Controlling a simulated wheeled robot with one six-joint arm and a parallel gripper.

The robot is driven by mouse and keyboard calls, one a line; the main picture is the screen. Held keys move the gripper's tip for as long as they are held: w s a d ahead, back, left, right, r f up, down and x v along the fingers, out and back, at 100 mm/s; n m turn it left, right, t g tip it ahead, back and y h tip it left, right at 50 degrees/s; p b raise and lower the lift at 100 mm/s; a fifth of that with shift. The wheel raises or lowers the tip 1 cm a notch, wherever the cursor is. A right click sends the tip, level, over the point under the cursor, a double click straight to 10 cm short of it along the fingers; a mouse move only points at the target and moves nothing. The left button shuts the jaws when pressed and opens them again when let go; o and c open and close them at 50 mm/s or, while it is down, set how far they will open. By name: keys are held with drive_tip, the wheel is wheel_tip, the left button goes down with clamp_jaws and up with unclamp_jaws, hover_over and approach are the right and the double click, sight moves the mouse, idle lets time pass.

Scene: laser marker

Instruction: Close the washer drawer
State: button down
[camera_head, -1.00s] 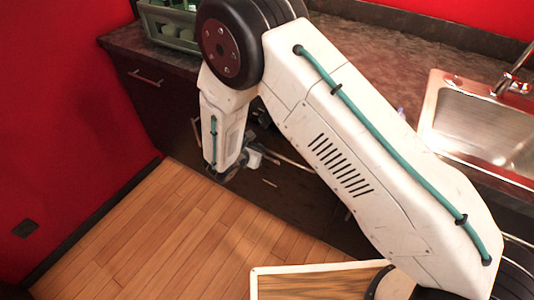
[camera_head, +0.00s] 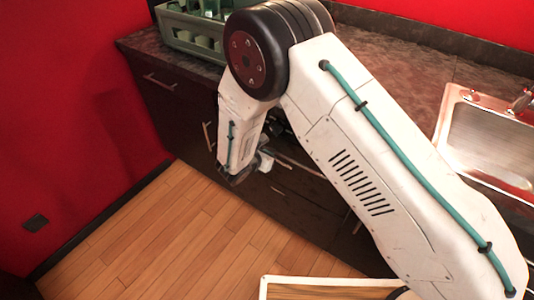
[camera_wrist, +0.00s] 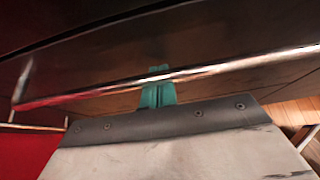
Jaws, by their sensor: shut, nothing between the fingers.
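The washer drawer front (camera_wrist: 100,55) is a dark, glossy panel that fills the upper part of the wrist view. A long metal bar handle (camera_wrist: 225,67) runs across it. My gripper (camera_wrist: 158,88) shows its teal fingers shut and empty, right at the bar. The bar crosses the fingers in the picture; I cannot tell whether they touch it. In the head view my arm reaches down to the dark fronts under the counter, and its links hide the fingertips and part of the drawer (camera_head: 300,168). How far the drawer stands out is unclear.
A dark cabinet with a metal handle (camera_head: 160,82) stands at the left, by the red wall. A green crate (camera_head: 190,42) and a sink (camera_head: 485,135) are on the countertop (camera_head: 400,58).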

drive_tip(key=s+a+f+v, duration=0.1)
drive_tip(key=f+v, duration=0.1)
drive_tip(key=v, duration=1.1)
drive_tip(key=s+d+r+m+g+h, duration=0.1)
drive_tip(key=s+d+r+m+g, duration=0.45)
drive_tip(key=d+r+m, duration=0.45)
drive_tip(key=s+d+r+m+g+h, duration=0.1)
drive_tip(key=s+d+r+m+g, duration=0.5)
drive_tip(key=d+r, duration=0.45)
drive_tip(key=s+d+r+m+t+y, duration=0.2)
drive_tip(key=s+d+r+m+y, duration=0.6)
drive_tip(key=s+d+r+m, duration=0.5)
drive_tip(key=shift+s+d+r+m+t, duration=0.4)
drive_tip(key=shift+s+d, duration=0.45)
drive_tip(key=shift+d, duration=0.55)
